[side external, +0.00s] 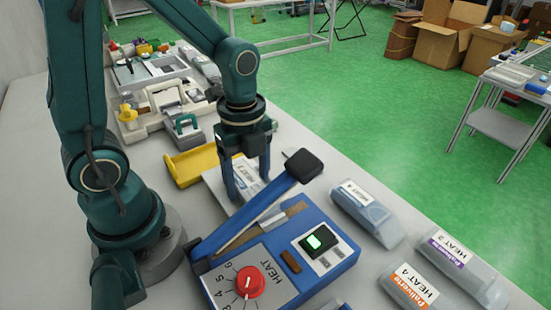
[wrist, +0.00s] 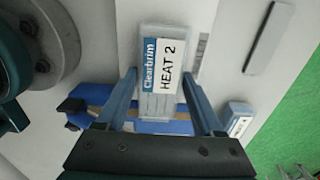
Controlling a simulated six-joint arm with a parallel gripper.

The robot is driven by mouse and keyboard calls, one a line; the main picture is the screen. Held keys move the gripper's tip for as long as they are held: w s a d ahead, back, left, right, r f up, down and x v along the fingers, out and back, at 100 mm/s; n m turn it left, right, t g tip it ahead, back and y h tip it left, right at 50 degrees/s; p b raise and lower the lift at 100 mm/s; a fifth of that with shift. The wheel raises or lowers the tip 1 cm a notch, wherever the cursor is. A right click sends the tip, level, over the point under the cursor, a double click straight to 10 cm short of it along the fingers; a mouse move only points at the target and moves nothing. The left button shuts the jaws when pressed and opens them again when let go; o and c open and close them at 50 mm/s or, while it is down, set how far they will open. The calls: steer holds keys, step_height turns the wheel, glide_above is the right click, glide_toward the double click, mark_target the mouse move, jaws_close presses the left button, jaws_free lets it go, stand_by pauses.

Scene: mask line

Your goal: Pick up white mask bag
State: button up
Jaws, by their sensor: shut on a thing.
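The white mask bag (wrist: 155,104) has a blue-and-white label reading "Clearbrim HEAT 2" and lies between my gripper's (wrist: 161,82) two fingers in the wrist view. My gripper is shut on it, one finger along each long side. In the side external view my gripper (side external: 246,190) points down just behind the blue heat sealer (side external: 213,282), and the bag (side external: 250,176) shows only partly between the fingers. I cannot tell whether the bag touches the surface under it.
The sealer's raised lever (side external: 245,215) with a black end stands close to my gripper. Other labelled bags lie right of the sealer: one (side external: 365,213), a "HEAT 2" one with purple (side external: 480,285) and a "HEAT 4" one with orange (side external: 405,285). A yellow tray (side external: 190,166) sits behind.

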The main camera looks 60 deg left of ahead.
steer(key=shift+r, duration=0.55)
steer(key=a, duration=0.4)
steer(key=shift+a+r, duration=0.1)
steer(key=shift+a, duration=0.1)
step_height(320, 180, up, 12)
step_height(320, 180, up, 7)
glide_above(236, 167)
steer(key=shift+d+f, duration=0.2)
